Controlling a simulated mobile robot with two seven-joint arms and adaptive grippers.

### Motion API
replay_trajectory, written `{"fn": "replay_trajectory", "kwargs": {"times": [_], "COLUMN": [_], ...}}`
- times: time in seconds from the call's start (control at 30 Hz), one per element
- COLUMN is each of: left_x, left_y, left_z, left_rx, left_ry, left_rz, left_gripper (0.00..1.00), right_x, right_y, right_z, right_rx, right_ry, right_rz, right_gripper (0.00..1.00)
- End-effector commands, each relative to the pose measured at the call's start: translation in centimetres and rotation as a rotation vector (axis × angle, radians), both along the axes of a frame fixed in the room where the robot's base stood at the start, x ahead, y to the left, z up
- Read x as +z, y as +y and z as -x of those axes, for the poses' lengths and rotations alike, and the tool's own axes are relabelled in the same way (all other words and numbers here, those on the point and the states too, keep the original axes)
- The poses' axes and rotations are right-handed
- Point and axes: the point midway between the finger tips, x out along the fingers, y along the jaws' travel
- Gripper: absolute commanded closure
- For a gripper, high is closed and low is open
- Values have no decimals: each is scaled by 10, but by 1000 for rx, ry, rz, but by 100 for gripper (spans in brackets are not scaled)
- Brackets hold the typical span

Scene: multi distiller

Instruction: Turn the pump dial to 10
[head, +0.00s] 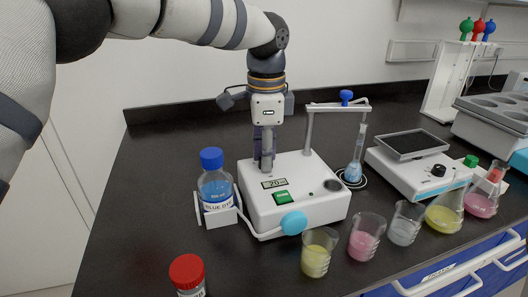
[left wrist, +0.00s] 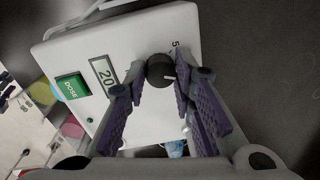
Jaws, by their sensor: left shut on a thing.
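The white pump box (head: 320,205) stands on the dark bench, with a green DOSE button (head: 282,197) and a small display (head: 273,183) on top. In the left wrist view the display (left wrist: 104,76) reads 20. The black pump dial (left wrist: 160,70) has a white pointer line, and a 5 is printed beside it. My left gripper (head: 265,165) points down at the box top and hides the dial in the head view. Its purple-padded fingers (left wrist: 160,78) are shut on the dial, one on each side. My right gripper is in neither view.
A blue-capped bottle (head: 214,182) sits in a holder left of the box. A raised tube arm (head: 338,107) and a flask (head: 354,167) stand to the right. Beakers (head: 318,252) line the front, and a red-capped bottle (head: 188,272) stands front left.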

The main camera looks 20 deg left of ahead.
Motion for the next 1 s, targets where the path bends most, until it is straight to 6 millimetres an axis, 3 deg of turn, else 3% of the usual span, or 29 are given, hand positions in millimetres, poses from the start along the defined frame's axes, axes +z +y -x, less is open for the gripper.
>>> {"fn": "replay_trajectory", "kwargs": {"times": [0.5, 1.0], "left_x": [0, 0], "left_y": [0, 0], "left_z": [0, 0], "left_rx": [332, 408], "left_ry": [-2, 0], "left_rz": [-1, 0], "left_gripper": [100, 100], "right_x": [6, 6], "right_y": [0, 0], "right_z": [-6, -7], "right_rx": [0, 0], "right_ry": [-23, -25], "right_rz": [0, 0], "right_gripper": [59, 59]}}
